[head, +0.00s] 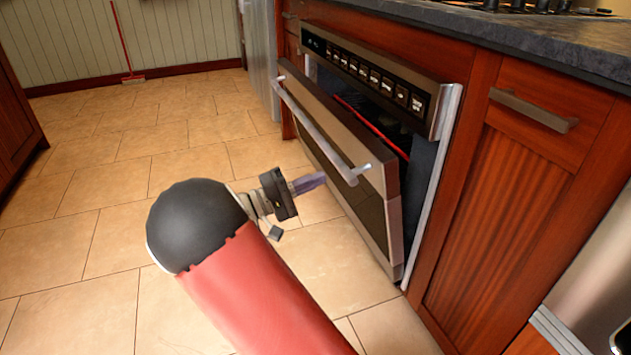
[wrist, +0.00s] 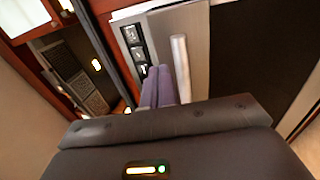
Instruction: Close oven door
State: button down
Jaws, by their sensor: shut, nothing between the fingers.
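The oven door (head: 345,150) is partly open, tilted out from the top of the oven below its control panel (head: 365,70). A dark gap with a red rack edge shows between door and panel. A silver bar handle (head: 312,125) runs along the door's upper front. My gripper (head: 312,182) is shut and empty, its purple fingers pointing at the door's front, below the handle's near end. In the wrist view the fingers (wrist: 158,88) show beside the handle (wrist: 182,68) and the door (wrist: 212,45). I cannot tell whether they touch the door.
Wooden cabinets (head: 500,200) flank the oven, with a dark countertop (head: 480,30) above. A metal appliance (head: 590,290) stands at the near right. The tiled floor (head: 100,220) is clear at left. A red-handled broom (head: 122,40) leans on the far wall.

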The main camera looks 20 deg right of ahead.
aim_at(370, 157)
jog(key=x, duration=1.1)
jog(key=shift+f+b, duration=0.1)
jog(key=shift+b, duration=0.2)
